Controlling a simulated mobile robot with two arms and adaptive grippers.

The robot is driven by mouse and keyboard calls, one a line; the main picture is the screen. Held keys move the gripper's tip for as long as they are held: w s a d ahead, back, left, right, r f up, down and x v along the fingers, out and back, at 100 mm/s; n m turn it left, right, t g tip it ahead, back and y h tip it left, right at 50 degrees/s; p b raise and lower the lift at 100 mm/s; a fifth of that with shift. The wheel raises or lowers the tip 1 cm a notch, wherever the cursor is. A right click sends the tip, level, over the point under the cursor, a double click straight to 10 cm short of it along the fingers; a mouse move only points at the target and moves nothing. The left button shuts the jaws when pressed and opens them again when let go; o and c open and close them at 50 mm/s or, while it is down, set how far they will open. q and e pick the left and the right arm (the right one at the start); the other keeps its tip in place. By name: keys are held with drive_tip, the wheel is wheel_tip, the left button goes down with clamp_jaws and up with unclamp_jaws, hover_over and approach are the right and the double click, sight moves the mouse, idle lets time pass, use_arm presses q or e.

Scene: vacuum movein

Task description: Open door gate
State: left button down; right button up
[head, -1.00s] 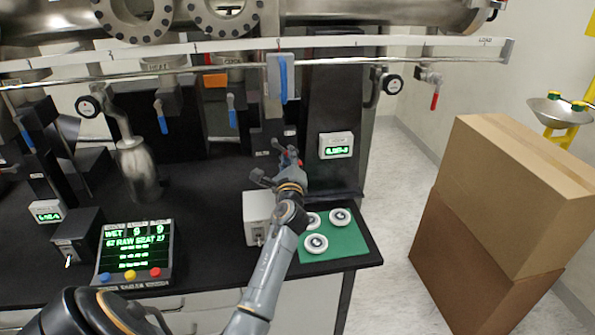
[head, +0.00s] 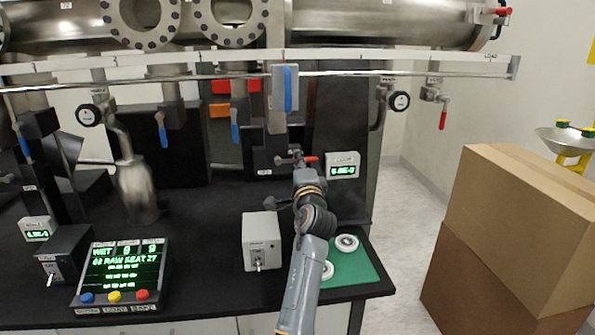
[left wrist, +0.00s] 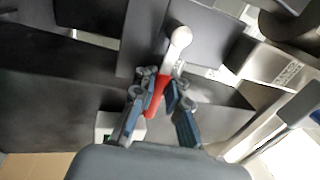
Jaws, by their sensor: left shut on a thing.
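A red lever handle (head: 312,158) on a metal stem sits low on the dark equipment, just above the black bench, in the middle of the head view. In the left wrist view the red handle (left wrist: 156,97) runs between the fingers, with its pale round end above. My left gripper (head: 297,168) is at this handle, and in the left wrist view the gripper (left wrist: 159,92) is shut on it. The arm hides part of the handle's base in the head view. Which part is the door gate is not clear. My right gripper is not in view.
A grey switch box (head: 261,240) stands left of my arm. A green mat (head: 352,268) with white round parts lies to its right. A green-lit display (head: 343,165) is beside the handle. Pipes and a long rail (head: 400,73) cross above. Cardboard boxes (head: 515,225) stand at right; floor between is clear.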

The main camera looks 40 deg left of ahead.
use_arm(q)
drive_tip(key=shift+w+n, duration=0.1)
drive_tip(key=shift+n, duration=0.4)
drive_tip(key=shift+r, duration=0.2)
drive_tip(key=c, duration=1.4)
unclamp_jaws()
drive_tip(key=shift+c, duration=0.2)
drive_tip(key=shift+o, duration=0.3)
drive_tip(key=shift+d+r, duration=0.15)
drive_tip(key=shift+s+d+f, duration=0.15)
drive_tip(key=shift+s+f, duration=0.1)
drive_tip(key=v, duration=0.7)
drive_tip(key=shift+r, duration=0.15)
